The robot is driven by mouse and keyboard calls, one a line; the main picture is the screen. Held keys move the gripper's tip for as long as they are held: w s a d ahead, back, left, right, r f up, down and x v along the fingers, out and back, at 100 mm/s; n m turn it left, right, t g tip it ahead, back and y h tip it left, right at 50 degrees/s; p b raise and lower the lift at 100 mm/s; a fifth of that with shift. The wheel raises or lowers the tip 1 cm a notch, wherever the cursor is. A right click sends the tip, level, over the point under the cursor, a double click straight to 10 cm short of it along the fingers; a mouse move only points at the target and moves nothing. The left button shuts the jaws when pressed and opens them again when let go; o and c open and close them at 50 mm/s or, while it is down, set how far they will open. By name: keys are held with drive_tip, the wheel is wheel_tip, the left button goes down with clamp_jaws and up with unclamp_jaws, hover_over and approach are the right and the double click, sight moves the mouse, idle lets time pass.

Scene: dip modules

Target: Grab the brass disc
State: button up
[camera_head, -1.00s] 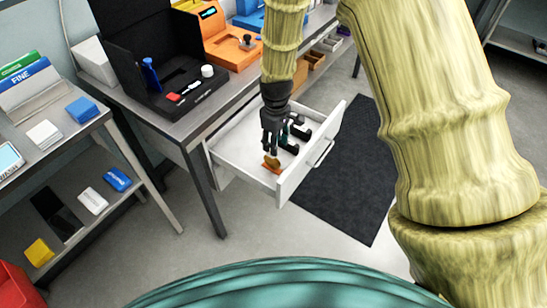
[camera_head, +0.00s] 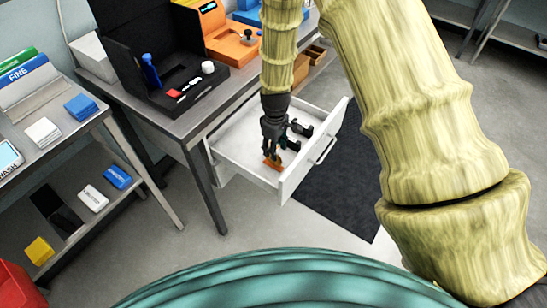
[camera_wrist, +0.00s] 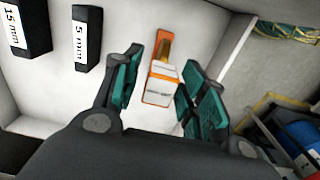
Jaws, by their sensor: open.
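The brass disc (camera_wrist: 164,46) shows as a brass-coloured piece, seen nearly edge-on, at the far end of an orange-edged holder with a white label (camera_wrist: 161,88). The holder lies in the open white drawer; in the head view it is a small orange patch (camera_head: 271,162) below my fingers. My gripper (camera_head: 271,150) points down into the drawer. In the wrist view my gripper (camera_wrist: 165,82) is open, with its green-padded fingers on either side of the holder and nothing held. The disc lies slightly beyond the fingertips in that view. I cannot tell the height gap.
Black blocks marked 15 mm (camera_wrist: 22,28) and 5 mm (camera_wrist: 88,38) lie left of my fingers in the wrist view. The drawer (camera_head: 238,163) has raised walls close around my gripper. A workbench (camera_head: 180,128) stands behind, with a black case (camera_head: 182,108) on it.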

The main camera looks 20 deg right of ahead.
sight(276, 165)
drive_tip(key=f, duration=0.2)
drive_tip(key=shift+w+a+f+p, duration=0.2)
drive_tip(key=shift+f+p, duration=0.15)
drive_tip(key=shift+p, duration=0.05)
drive_tip(key=shift+f, duration=0.85)
clamp_jaws()
